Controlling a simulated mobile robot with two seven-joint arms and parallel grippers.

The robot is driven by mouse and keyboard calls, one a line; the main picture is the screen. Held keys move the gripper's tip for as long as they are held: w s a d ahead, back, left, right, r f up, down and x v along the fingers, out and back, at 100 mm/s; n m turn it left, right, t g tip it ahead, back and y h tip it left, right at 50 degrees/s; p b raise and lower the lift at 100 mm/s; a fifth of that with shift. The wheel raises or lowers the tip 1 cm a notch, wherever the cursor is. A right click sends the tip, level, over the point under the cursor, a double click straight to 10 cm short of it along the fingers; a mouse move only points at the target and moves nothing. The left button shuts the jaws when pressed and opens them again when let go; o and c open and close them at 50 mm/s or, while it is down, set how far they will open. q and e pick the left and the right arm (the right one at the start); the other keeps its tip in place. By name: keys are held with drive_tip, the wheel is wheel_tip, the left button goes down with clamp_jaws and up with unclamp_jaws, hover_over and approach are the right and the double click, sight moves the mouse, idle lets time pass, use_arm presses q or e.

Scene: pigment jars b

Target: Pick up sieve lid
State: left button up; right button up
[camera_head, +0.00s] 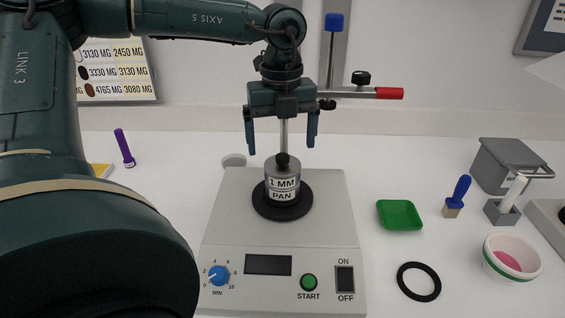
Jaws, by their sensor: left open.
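The sieve lid (282,161), with a dark knob on top, appears to sit on the small sieve stack (283,184) labelled "1 MM" and "PAN". The stack stands upright on the round black plate (283,212) of the grey shaker (325,222). My left gripper (282,145) is open and empty, pointing down over the stack. Its fingers are spread to either side of the knob in the picture, with their tips a little higher than it. I cannot tell the exact depth between them. My right gripper is not in view.
An upright metal rod with a clamp and red-tipped bar (389,93) stands behind the gripper. On the right are a green tray (399,214), black ring (418,281), blue-handled brush (457,197), grey box (508,164) and a bowl with pink powder (512,258). A purple marker (124,148) stands left.

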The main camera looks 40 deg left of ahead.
sight(282, 155)
use_arm(q)
drive_tip(key=shift+w+f, duration=0.1)
drive_tip(key=shift+f, duration=1.65)
drive_tip(key=c, duration=1.1)
drive_tip(key=shift+r, duration=0.1)
